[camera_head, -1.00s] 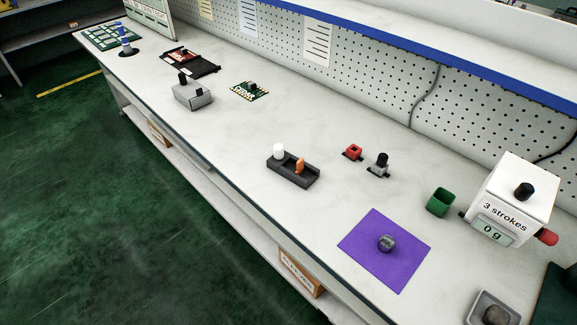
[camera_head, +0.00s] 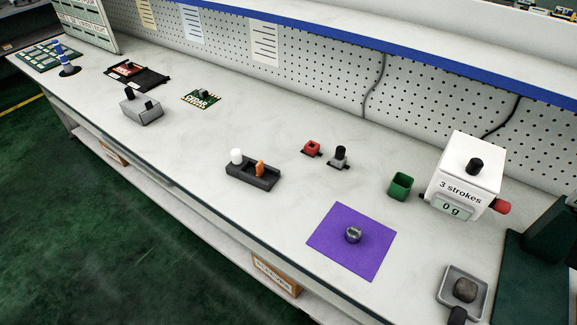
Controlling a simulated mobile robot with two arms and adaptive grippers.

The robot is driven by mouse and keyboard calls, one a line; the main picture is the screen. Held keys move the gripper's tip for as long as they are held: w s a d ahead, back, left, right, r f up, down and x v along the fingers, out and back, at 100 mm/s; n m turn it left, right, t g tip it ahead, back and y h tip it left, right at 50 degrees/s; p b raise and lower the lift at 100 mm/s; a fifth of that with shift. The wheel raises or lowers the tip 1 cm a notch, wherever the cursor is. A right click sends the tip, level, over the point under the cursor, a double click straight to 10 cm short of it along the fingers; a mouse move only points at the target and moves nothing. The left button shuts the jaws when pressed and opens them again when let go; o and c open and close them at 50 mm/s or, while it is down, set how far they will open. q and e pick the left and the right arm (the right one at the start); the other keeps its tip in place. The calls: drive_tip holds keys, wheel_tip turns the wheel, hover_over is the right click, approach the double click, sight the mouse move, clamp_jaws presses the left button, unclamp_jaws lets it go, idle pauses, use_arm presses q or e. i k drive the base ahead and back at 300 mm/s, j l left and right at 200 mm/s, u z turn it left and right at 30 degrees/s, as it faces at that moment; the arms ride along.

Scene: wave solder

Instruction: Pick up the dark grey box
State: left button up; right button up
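A long, low dark grey box (camera_head: 262,181) lies on the white bench near its middle. A white rounded knob (camera_head: 236,156) stands at its left end and an orange piece (camera_head: 260,168) stands upright in it. A lighter grey box (camera_head: 142,113) with black knobs sits farther left on the bench. Neither of my grippers shows in the head view, and nothing touches the dark grey box.
A purple mat (camera_head: 330,228) with a round metal piece (camera_head: 353,233), a green cup (camera_head: 400,187), a red block (camera_head: 311,149) and a white scale box (camera_head: 468,170) stand to the right. A grey tray (camera_head: 484,287) holds a stone-like lump. Bench around the dark grey box is clear.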

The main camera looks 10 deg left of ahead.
sight(243, 167)
drive_tip(key=i+j+z, duration=0.1)
drive_tip(key=j+z, duration=0.3)
drive_tip(key=i+j+z, duration=0.1)
drive_tip(key=j+z, duration=0.65)
drive_tip(key=j, duration=0.1)
